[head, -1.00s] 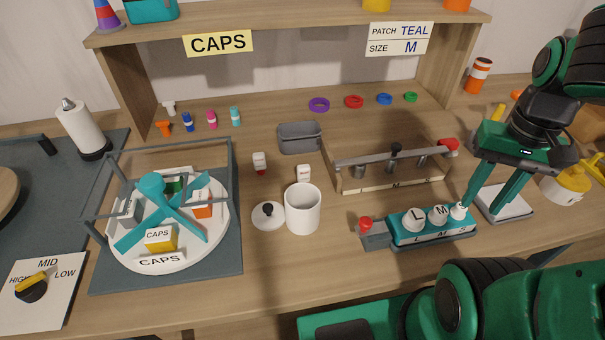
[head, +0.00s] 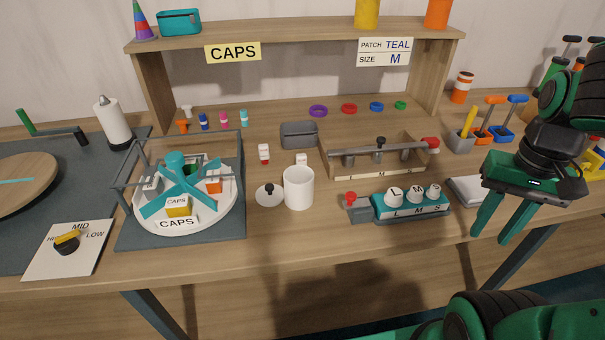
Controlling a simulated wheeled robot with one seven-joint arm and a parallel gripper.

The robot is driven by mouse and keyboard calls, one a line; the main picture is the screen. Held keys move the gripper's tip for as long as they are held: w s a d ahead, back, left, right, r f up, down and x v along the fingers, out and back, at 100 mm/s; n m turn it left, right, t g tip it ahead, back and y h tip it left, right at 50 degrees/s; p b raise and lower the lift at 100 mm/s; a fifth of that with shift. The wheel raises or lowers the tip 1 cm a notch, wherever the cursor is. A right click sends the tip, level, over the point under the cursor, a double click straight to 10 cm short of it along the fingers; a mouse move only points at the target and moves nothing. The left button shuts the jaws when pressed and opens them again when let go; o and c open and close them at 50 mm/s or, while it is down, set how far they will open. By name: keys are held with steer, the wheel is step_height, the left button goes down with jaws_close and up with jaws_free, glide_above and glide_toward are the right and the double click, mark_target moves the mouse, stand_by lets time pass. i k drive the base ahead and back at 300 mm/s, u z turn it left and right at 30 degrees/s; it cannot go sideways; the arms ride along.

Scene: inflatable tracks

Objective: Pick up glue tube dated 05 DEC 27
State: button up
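No date reading 05 DEC 27 is legible in the head view. A small white tube with a red part (head: 264,154) stands behind the white canister. A second white item (head: 301,158) shows just behind the canister rim, its lower part hidden; its print is too small to read. Either may be a glue tube; I cannot tell. My gripper (head: 491,237) is open and empty at the right, fingers pointing down near the table's front edge, well apart from both white items.
A white canister (head: 298,188) and its lid (head: 269,194) stand mid-table. A turntable in a grey frame (head: 186,218) is at left. A teal L-M-S block (head: 410,208) and a wooden rack (head: 378,172) are at right. A shelf (head: 300,32) spans the back.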

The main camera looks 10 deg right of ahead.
mark_target(301, 159)
steer(key=u, duration=0.8)
steer(key=k, duration=1.1)
steer(key=z, duration=0.8)
steer(key=i, duration=1)
steer(key=u, duration=0.05)
